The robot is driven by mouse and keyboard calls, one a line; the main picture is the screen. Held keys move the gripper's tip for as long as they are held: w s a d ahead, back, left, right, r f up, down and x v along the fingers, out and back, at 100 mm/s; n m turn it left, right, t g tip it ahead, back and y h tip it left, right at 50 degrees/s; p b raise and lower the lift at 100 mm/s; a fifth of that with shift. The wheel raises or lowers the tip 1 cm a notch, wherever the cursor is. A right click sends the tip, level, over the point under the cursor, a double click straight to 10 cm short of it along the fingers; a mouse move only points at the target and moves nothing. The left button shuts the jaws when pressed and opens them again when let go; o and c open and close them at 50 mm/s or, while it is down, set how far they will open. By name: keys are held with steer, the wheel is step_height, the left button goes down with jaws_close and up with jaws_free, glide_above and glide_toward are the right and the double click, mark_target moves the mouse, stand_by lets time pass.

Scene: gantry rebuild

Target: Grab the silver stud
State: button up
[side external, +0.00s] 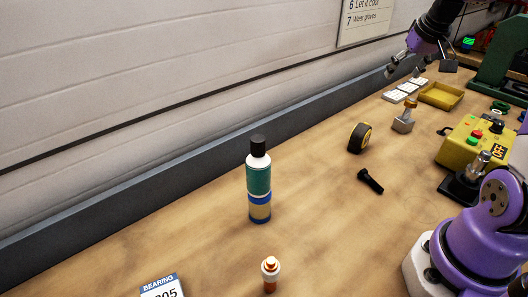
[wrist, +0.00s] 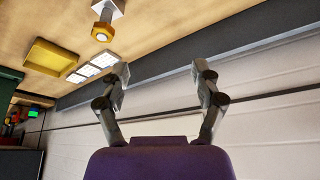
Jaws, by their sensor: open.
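A silver upright stud-like part (side external: 480,163) stands in a black base (side external: 463,188) in front of the yellow control box, close to my arm's base. Another silver piece, a grey block (side external: 402,125) with a copper-coloured bolt (side external: 410,107) on it, stands mid-bench; I cannot tell for certain which is the silver stud. The block (wrist: 108,8) and the brassy bolt head (wrist: 102,32) also show at the top of the wrist view. My gripper (side external: 398,65) is raised at the back near the wall; in the wrist view its fingers (wrist: 159,70) are spread and empty.
A wall ledge (side external: 150,187) runs behind.

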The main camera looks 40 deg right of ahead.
steer(key=m, duration=0.2)
glide_toward(412, 100)
steer(key=f, duration=0.1)
steer(key=shift+g, duration=0.4)
steer(key=x, duration=0.4)
steer(key=shift+w+d+f, duration=0.15)
steer(key=shift+d+f, duration=0.15)
steer(key=shift+d, duration=0.1)
steer(key=shift+w+x, duration=0.2)
steer(key=shift+x, duration=1.2)
steer(key=shift+w+x, duration=0.2)
steer(key=shift+x, duration=1.15)
steer(key=shift+a+r, duration=0.1)
jaws_close()
